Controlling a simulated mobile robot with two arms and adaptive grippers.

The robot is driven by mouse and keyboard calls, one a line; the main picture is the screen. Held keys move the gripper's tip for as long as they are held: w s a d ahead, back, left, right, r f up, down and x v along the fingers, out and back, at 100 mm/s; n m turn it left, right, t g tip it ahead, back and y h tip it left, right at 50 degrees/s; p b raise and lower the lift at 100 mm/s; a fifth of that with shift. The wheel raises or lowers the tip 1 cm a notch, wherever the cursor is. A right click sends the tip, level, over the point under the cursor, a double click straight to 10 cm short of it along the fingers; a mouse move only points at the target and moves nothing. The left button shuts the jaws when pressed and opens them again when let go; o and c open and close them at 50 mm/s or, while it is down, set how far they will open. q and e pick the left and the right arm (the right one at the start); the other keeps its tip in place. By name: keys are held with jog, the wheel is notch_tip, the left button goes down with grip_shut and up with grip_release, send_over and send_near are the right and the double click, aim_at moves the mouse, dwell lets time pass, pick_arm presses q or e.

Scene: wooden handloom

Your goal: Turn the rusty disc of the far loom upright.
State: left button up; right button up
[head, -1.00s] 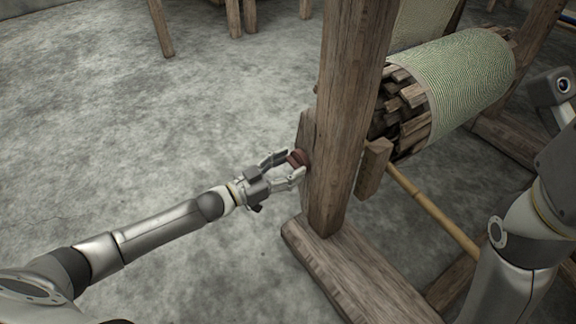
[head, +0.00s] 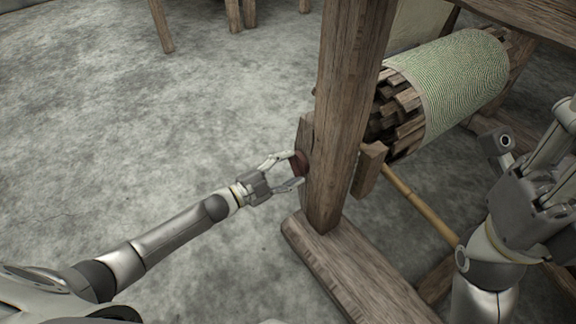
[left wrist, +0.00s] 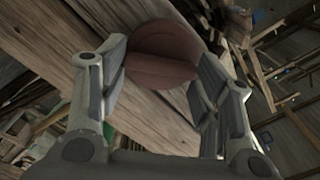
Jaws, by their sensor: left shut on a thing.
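The rusty disc (head: 300,163) is a small red-brown round piece on the left side of the loom's wooden post (head: 346,110). My left gripper (head: 296,170) is shut on it, one finger on each side. In the left wrist view the disc (left wrist: 163,45) sits between the two fingers (left wrist: 160,82), against a wooden beam. A raised bar crosses its face, running nearly level across that picture. The fingers hide parts of the disc's sides. My right gripper (head: 545,185) shows in part at the right edge; whether it is open is unclear.
A cloth-wound roller (head: 465,80) lies right of the post, with wooden blocks at its end. A bamboo pole (head: 420,203) and a foot beam (head: 350,270) lie low beside the post. The concrete floor (head: 120,130) on the left is clear.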

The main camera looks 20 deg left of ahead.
pick_arm(q)
jog(key=m, duration=0.6)
jog(key=shift+s+f, duration=0.1)
jog(key=shift+f, duration=0.15)
jog(key=shift+m, duration=0.8)
jog(key=o, duration=1)
jog(key=v, duration=1.2)
